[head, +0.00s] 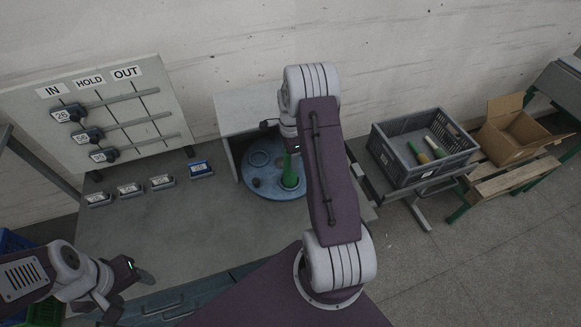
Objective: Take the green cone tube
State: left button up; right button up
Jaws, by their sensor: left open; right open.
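A green cone tube (289,176) stands upright on a round blue plate (262,188) under a grey hood-like stand. My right gripper (291,150) is at the top of this tube, pointing down; its jaws are open, and my arm partly hides the spot. I cannot tell whether the fingers touch the tube. Another green tube (435,147) lies in a grey crate at the right. My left gripper (130,288) is open and empty, low at the left over the table's front edge.
The grey crate (377,143) also holds a tan tube and a pale one. An open cardboard box (510,146) stands on a pallet beyond it. A board (60,95) marked IN, HOLD, OUT carries sliders; several small labelled blocks (131,189) line the table (180,225).

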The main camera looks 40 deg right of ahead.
jog(key=shift+f, duration=0.5)
jog(key=shift+w+a+f, duration=0.1)
jog(key=shift+w+f, duration=0.05)
jog(key=shift+f, duration=0.1)
jog(key=shift+a, duration=0.1)
jog(key=c, duration=0.6)
grip_shut()
jog(key=shift+r, duration=0.1)
